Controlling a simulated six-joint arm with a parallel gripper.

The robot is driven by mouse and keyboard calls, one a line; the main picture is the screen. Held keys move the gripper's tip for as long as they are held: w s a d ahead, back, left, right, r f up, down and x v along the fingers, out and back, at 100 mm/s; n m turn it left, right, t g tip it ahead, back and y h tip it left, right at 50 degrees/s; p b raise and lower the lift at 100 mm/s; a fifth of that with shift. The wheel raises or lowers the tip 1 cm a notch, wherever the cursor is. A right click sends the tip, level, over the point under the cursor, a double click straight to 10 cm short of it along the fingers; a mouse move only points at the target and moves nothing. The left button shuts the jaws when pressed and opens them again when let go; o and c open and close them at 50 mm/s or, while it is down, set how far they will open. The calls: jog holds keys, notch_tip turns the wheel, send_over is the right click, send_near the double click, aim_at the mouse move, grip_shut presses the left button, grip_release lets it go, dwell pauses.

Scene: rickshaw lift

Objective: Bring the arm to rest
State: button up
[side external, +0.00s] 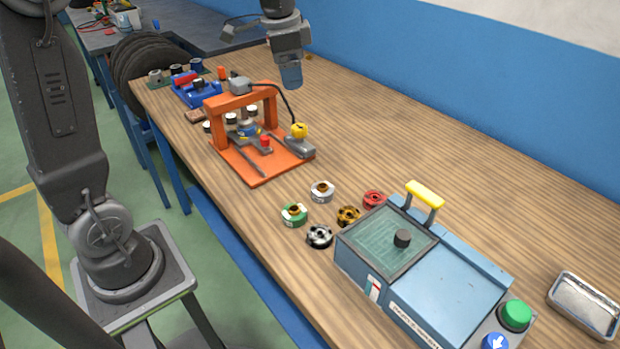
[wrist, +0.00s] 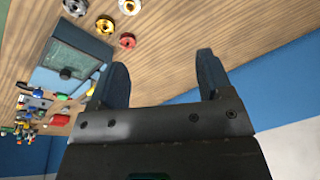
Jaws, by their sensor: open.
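My gripper (side external: 290,76) hangs high over the wooden bench (side external: 430,150), to the right of the orange press-like frame (side external: 240,99) and near the blue wall. In the side view it points down and nothing hangs from it. In the wrist view its two dark fingers (wrist: 161,66) stand apart with only bench top and wall beyond them. The gripper is open and empty, and touches nothing that I can see.
Several small round parts, among them a red one (side external: 374,199) and a green one (side external: 294,214), lie by the blue machine (side external: 440,296) with its yellow handle. A metal tray (side external: 584,304) is at right. A blue fixture (side external: 197,91) stands at back left. The bench along the wall is clear.

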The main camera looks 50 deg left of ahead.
jog(key=s+d+f+n+t, duration=0.1)
jog(key=s+d+n, duration=0.2)
jog(key=s, duration=0.7)
jog(key=s+d+f+n+t, duration=0.2)
jog(key=s+d, duration=0.5)
jog(key=s, duration=0.3)
jog(key=shift+s+d+n+h, duration=0.2)
jog(key=shift+s+n+h, duration=0.1)
jog(key=shift+s+n, duration=0.1)
jog(key=shift+w, duration=0.1)
dwell(1.0)
